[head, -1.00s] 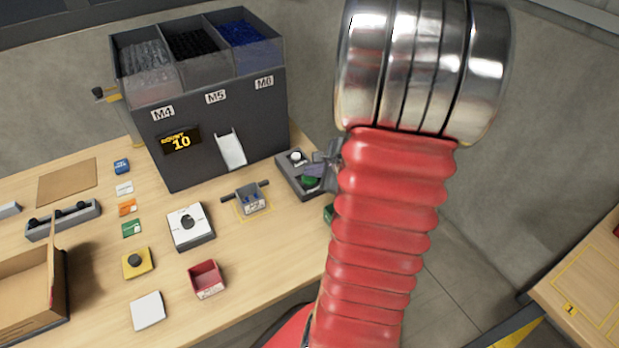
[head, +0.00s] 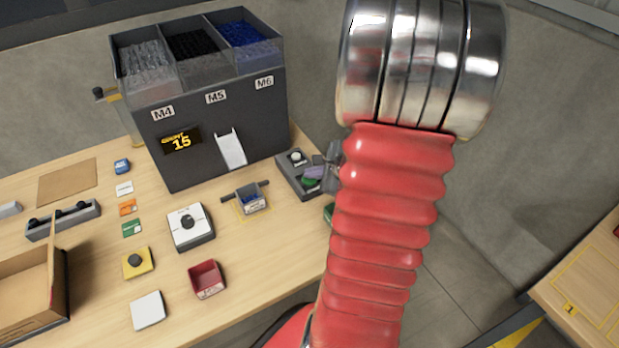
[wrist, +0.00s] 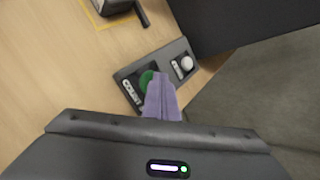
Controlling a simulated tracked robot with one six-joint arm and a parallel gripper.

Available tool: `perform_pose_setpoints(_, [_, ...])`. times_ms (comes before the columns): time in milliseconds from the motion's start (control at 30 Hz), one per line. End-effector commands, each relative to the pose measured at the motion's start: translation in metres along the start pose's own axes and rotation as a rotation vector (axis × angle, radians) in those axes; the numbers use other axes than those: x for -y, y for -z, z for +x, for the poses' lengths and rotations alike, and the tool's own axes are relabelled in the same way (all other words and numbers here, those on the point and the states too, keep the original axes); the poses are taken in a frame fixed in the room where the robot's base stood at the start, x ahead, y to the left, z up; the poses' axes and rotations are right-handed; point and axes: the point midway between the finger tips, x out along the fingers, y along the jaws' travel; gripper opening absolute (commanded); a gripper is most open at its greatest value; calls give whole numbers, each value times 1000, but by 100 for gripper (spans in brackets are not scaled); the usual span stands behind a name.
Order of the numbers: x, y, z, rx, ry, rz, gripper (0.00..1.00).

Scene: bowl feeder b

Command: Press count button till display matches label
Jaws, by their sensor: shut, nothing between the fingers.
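The dark feeder display (head: 181,141) reads 15 in yellow on the front of the feeder. The control box (head: 291,180) lies right of the feeder, with a green button (wrist: 147,78) and a white knob (wrist: 186,63). My gripper (wrist: 161,90) is shut and empty, its purple fingertips at the green button and partly covering it; I cannot tell whether they touch. In the head view its tip shows over the box beside my red arm. A small bin (head: 251,204) with blue pieces sits below the chute (head: 231,150); its label is too small to read.
The feeder (head: 215,120) has three hoppers marked M4, M5 and M6. A white box with a black knob (head: 190,238), a red bin (head: 206,280) and a yellow button box (head: 136,263) stand on the table. A cardboard box (head: 60,285) is at left.

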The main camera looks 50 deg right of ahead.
Motion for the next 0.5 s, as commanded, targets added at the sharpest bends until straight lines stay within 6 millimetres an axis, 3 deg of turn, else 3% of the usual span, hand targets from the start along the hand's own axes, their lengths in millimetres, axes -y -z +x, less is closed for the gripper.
perform_pose_setpoints(500, [3,-3,-4,0,0,0,0])
